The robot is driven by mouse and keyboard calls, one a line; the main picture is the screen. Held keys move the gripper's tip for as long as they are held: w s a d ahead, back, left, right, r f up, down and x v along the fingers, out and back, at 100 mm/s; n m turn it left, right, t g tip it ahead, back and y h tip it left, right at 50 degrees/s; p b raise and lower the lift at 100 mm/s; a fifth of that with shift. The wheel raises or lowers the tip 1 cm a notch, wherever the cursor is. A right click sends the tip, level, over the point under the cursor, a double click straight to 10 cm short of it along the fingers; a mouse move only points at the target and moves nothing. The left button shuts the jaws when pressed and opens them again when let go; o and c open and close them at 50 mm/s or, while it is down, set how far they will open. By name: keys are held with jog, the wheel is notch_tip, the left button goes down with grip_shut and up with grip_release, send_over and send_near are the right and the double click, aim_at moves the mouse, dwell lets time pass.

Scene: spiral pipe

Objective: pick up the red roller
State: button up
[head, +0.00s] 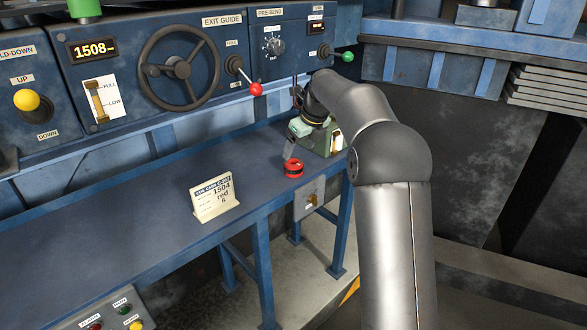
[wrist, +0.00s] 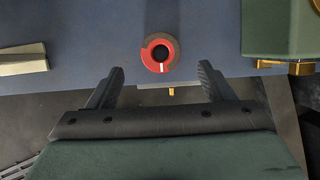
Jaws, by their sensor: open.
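The red roller (head: 294,168) stands on the blue bench near its front right edge in the head view. In the wrist view the red roller (wrist: 160,53) shows from above as a red ring with a dark centre hole and a white mark. My gripper (wrist: 161,80) is open, its two dark fingers on either side of the roller's line, with the roller just beyond the fingertips. In the head view my gripper (head: 291,150) is above and beside the roller, partly hidden by my own wrist. Nothing is between the fingers.
A green box (head: 322,140) with brass fittings stands right of the roller; it also shows in the wrist view (wrist: 279,25). The control panel is behind. The bench between card and roller is clear.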

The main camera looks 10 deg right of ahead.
aim_at(294, 163)
jog(key=x, duration=0.7)
jog(key=shift+w+f+p, duration=0.1)
jog(key=shift+f+p, duration=0.2)
jog(key=shift+f, duration=0.05)
jog(key=c, duration=1.2)
